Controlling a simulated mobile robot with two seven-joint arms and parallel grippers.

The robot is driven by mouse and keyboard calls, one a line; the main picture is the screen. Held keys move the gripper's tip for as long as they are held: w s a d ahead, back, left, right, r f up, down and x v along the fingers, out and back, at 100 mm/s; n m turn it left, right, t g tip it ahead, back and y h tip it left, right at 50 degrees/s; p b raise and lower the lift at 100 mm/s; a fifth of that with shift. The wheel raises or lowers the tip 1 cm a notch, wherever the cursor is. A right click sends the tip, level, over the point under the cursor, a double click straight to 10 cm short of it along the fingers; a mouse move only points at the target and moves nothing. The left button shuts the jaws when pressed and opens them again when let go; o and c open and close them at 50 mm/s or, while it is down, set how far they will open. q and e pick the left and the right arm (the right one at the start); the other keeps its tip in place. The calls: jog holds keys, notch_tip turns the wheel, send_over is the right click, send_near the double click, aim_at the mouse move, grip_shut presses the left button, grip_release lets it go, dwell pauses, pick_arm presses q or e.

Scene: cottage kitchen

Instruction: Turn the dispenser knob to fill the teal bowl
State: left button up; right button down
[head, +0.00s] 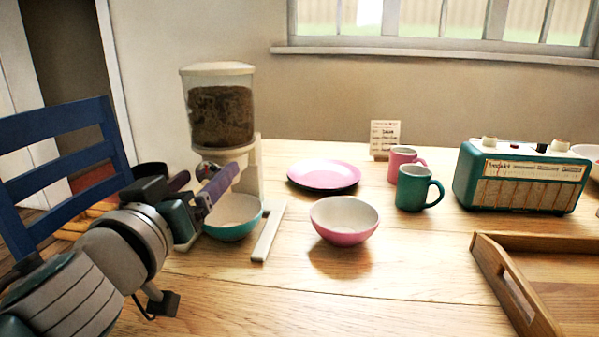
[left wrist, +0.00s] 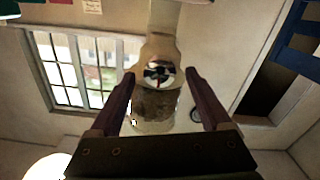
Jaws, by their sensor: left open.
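The dispenser (head: 220,115) stands at the left of the table, with a clear hopper of brown dry food on a white stand. The teal bowl (head: 232,231), white inside, sits upright under its spout; the part of its inside that shows looks empty. The knob (head: 208,168) on the dispenser's front is partly hidden by my left gripper (head: 211,177). In the left wrist view the round knob (left wrist: 158,75), with dark and light segments, lies between the tips of my open left gripper (left wrist: 160,76), with a gap on each side. My right gripper is not in view.
A pink bowl (head: 343,222) stands right of the dispenser's foot, with a pink plate (head: 323,175) behind it. Pink (head: 401,160) and teal (head: 415,190) mugs, a teal radio (head: 522,180) and a wooden tray (head: 495,275) are farther right. A blue chair (head: 60,130) is at left.

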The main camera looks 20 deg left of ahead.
pick_arm(q)
grip_shut()
dwell(0.6)
jog(key=m, duration=0.5)
jog(key=shift+d+m, duration=0.1)
jog(key=shift+m, duration=0.2)
jog(key=m, duration=0.6)
jog(key=shift+d, duration=0.1)
jog(key=m, duration=0.6)
jog(key=shift+f+m, duration=0.15)
jog(key=shift+m, duration=0.15)
jog(key=m, duration=0.5)
jog(key=shift+m, duration=0.4)
